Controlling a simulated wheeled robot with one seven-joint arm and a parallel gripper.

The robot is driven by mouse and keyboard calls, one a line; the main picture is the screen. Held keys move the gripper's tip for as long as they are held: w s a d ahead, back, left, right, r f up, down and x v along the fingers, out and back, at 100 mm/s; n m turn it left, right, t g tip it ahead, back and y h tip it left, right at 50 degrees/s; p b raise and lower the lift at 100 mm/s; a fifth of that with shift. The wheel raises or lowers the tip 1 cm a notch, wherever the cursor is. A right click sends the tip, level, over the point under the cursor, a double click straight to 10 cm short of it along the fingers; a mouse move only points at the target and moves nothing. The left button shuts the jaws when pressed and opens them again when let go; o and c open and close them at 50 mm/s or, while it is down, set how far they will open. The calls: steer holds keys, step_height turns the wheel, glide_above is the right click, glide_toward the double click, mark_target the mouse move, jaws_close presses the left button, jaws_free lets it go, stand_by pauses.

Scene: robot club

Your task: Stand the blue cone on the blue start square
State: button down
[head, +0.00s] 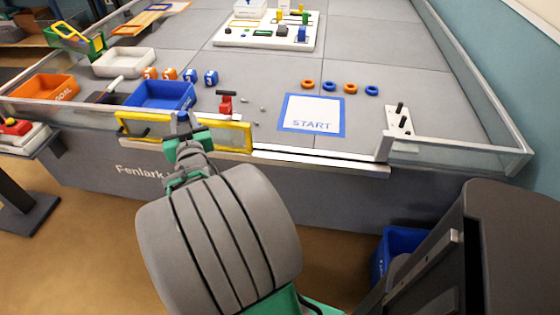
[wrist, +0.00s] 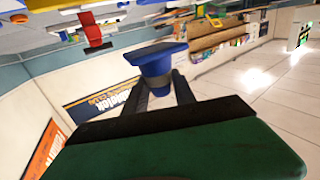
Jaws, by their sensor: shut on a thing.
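The blue cone (wrist: 157,66) is between the two fingers of my gripper (wrist: 160,95), which is shut on it. In the wrist view its broad flat end faces away from the gripper and its narrower part is between the fingers. In the head view my gripper (head: 186,138) is at the table's front edge, by the yellow-framed panel, with a small bit of the blue cone (head: 182,116) showing above it. The blue start square (head: 312,108), a white sheet with a blue border marked START, lies flat on the table to the right of my gripper. Nothing stands on it.
The yellow-framed panel (head: 238,136) stands at the table's front edge. A red-and-black thing (head: 227,103) and small grey pieces lie left of the square. Orange and blue rings (head: 329,86) lie behind it. A white bracket with black pegs (head: 399,120) stands to its right.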

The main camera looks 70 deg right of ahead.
steer(key=s+d+f+m+g+h+b, duration=0.1)
steer(key=s+d+f+b, duration=0.3)
steer(key=s+d, duration=0.4)
steer(key=s+d+f+m+g+h+b, duration=0.2)
steer(key=s+d+f+m+g+b, duration=0.1)
steer(key=s+d+f, duration=0.4)
steer(key=s+d+f+m+g+h+b, duration=0.1)
steer(key=s+d+f+g+b, duration=0.3)
steer(key=s+d, duration=0.7)
steer(key=shift+s+d+f+m+b, duration=0.15)
steer(key=shift+s+f+m, duration=0.1)
steer(key=shift+f, duration=0.35)
steer(key=shift+s+f+m+b, duration=0.15)
steer(key=shift+f+m, duration=0.1)
steer(key=shift+f, duration=0.3)
steer(key=shift+s+d+f, duration=0.15)
steer(key=shift+d+f, duration=0.05)
steer(key=shift+s+d+f+b, duration=0.15)
steer(key=shift+f+b, duration=0.3)
steer(key=shift+f, duration=0.55)
steer(key=shift+s+d+f+b, duration=0.15)
steer(key=shift+f+b, duration=0.25)
steer(key=shift+f, duration=0.55)
